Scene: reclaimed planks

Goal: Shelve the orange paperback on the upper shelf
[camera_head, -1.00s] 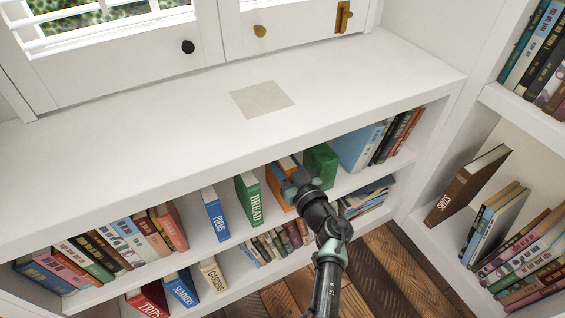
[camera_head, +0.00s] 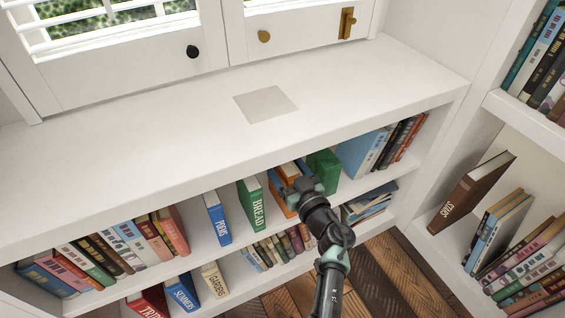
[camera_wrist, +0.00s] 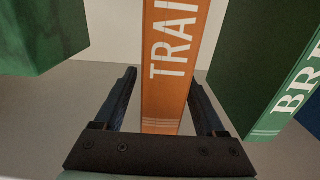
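The orange paperback (camera_head: 279,196) stands upright on the upper of the two low shelves, between the green BREAD book (camera_head: 251,205) and another green book (camera_head: 324,168). In the wrist view its orange spine (camera_wrist: 170,75) with white letters "TRAI" fills the middle. My gripper (camera_wrist: 164,90) has one finger on each side of the lower spine, with a narrow gap showing at the left finger. The fingers look open around the book. In the head view my gripper (camera_head: 292,190) hides part of the spine. BREAD (camera_wrist: 293,95) is close to the right finger.
A blue POEMS book (camera_head: 218,218) stands left of BREAD, with bare upper shelf (camera_head: 198,235) around it. Leaning books (camera_head: 125,240) fill the left. The white top (camera_head: 180,115) overhangs the shelf. The lower shelf holds several books, and a bookcase (camera_head: 525,120) stands at right.

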